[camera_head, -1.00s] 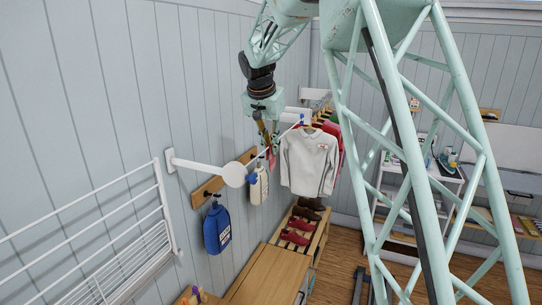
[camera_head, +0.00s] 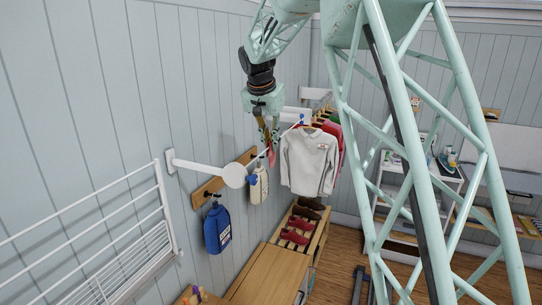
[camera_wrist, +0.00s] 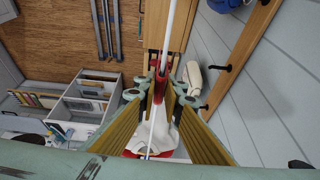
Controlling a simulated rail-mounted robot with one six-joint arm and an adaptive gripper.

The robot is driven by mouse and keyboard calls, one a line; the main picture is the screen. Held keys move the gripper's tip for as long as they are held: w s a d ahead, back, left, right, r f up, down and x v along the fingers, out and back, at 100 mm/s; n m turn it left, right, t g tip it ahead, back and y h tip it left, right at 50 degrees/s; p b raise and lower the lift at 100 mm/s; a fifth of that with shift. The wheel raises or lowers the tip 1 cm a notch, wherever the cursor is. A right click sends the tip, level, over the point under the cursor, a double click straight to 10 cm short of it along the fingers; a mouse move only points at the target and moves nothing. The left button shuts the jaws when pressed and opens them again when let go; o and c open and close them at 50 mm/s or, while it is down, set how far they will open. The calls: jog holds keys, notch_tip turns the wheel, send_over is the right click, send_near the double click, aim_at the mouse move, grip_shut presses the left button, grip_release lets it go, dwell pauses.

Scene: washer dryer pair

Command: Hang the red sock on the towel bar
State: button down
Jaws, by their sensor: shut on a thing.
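My gripper (camera_head: 269,146) points down at the white towel bar (camera_head: 252,160) that stands out from the left wall. It is shut on the red sock (camera_head: 271,158), which hangs below the fingertips, at the bar. In the wrist view the red sock (camera_wrist: 160,87) sits between the gold-padded fingers of my gripper (camera_wrist: 157,97). The white towel bar (camera_wrist: 175,22) runs lengthwise between the fingers there, and the sock overlaps it. I cannot tell whether the sock rests over the bar or only lies against it.
A grey shirt (camera_head: 309,162) hangs close to the right of the bar. A shoe rack (camera_head: 303,228) stands beneath, and a wire drying rack (camera_head: 90,245) is at left.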

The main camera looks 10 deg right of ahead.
jog(key=shift+r+p, duration=1.85)
jog(key=shift+r, duration=1.7)
dwell(1.0)
jog(key=shift+f, duration=0.1)
dwell(0.9)
jog(key=s+d+f+n+y+b, duration=0.1)
jog(key=s+f+n+b, duration=0.15)
jog(key=f, duration=1.15)
jog(key=s+d+f+n+y+b, duration=0.1)
jog(key=s+d+f+b, duration=0.15)
jog(key=f, duration=1.25)
jog(key=s+a+f+n+b, duration=0.1)
jog(key=s+f+n+b, duration=0.1)
jog(key=s+f, duration=0.7)
jog(key=s+a+f+n+b, duration=0.1)
jog(key=s+a+f+b, duration=0.1)
jog(key=s+f, duration=0.8)
notch_tip(320, 180, down, 4)
jog(key=shift+s+a+f+n+t+y+b, duration=0.3)
jog(key=shift+n+y+b, duration=0.1)
jog(key=shift+b, duration=0.3)
